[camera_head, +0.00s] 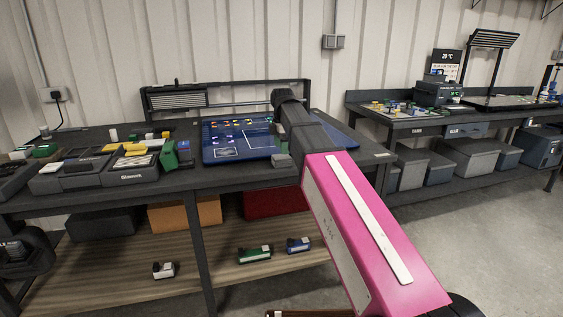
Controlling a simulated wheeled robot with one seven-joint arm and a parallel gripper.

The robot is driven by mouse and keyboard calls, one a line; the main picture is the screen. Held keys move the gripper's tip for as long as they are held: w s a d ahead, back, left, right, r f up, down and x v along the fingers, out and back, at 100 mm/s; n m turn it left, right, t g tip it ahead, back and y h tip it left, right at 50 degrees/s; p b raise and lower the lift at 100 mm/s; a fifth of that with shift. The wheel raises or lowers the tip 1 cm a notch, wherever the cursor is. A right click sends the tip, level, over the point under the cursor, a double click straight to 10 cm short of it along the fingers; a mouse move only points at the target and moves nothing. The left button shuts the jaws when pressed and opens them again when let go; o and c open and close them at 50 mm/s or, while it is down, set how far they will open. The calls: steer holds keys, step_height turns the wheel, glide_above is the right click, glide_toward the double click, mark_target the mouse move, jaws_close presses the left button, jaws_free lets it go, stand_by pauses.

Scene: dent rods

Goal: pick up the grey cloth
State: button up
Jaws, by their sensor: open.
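I cannot pick out the grey cloth for certain. A small grey-green thing (282,160) lies at the front of the left workbench, just left of my arm and partly hidden by it; it is too small to tell whether it is cloth. My arm, with a pink link and a dark upper part, reaches up from the lower right across the bench.
A blue mat (238,141) with small coloured parts lies mid-bench. Grey trays (125,172) and a green holder (169,157) stand to its left. Bins and small devices (255,254) sit on the lower shelf. A second bench (420,122) stands right, with open floor before it.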

mark_target(282, 156)
steer(key=shift+s+a+f, duration=0.15)
steer(key=shift+f, duration=2.45)
steer(key=c, duration=0.5)
steer(key=shift+c, duration=0.2)
steer(key=shift+r, duration=0.85)
step_height(282, 156, up, 3)
steer(key=shift+f, duration=0.2)
steer(key=s+a+r, duration=0.6)
steer(key=a, duration=0.4)
steer(key=shift+s+r, duration=0.15)
steer(key=shift+r, duration=0.25)
steer(key=shift+d, duration=0.1)
